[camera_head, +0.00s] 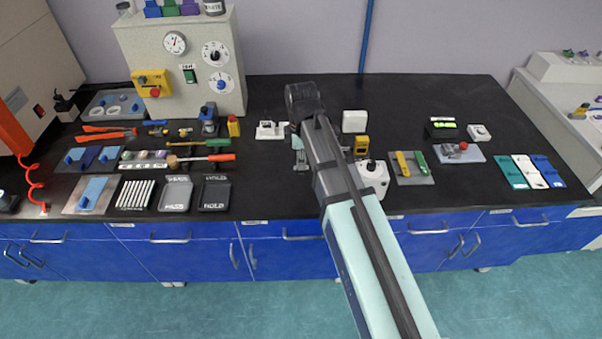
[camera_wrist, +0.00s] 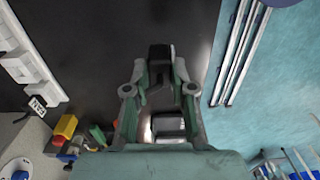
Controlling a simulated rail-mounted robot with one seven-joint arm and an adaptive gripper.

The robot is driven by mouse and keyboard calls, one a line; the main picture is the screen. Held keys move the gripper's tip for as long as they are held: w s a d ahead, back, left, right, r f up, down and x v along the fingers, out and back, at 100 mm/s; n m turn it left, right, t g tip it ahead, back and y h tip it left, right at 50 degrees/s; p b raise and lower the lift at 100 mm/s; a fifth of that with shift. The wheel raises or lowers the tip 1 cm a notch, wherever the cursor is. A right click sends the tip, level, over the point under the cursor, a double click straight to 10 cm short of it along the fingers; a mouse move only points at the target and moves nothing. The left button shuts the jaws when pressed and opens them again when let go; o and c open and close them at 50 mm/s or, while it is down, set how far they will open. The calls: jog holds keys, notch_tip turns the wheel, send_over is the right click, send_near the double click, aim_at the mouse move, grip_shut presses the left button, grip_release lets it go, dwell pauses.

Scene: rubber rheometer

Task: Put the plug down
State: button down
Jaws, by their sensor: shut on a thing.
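My gripper (camera_wrist: 160,75) shows in the wrist view with its two grey-green fingers closed in on a small dark piece, the plug (camera_wrist: 160,56), at their tips. In the head view my gripper (camera_head: 299,147) is small, below the dark wrist and over the middle of the black bench (camera_head: 265,190). The plug is too small to make out there. Whether it touches the bench top cannot be told. A pale block shows between the finger bases in the wrist view; I cannot tell what it is.
A white fixture (camera_head: 270,130) lies just left of my gripper. A white box (camera_head: 355,121), a yellow device (camera_head: 361,145) and a white device (camera_head: 374,177) stand to its right. Trays and tools crowd the left. Bare bench lies in front of my gripper.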

jog(key=shift+f+p, duration=0.55)
jog(key=shift+f, duration=3.15)
jog(key=shift+f, duration=0.2)
jog(key=c, duration=1)
grip_release()
jog(key=shift+r, duration=0.1)
notch_tip(320, 180, up, 12)
jog(key=b, duration=0.2)
jog(key=shift+r+b, duration=0.15)
jog(key=shift+b, duration=0.25)
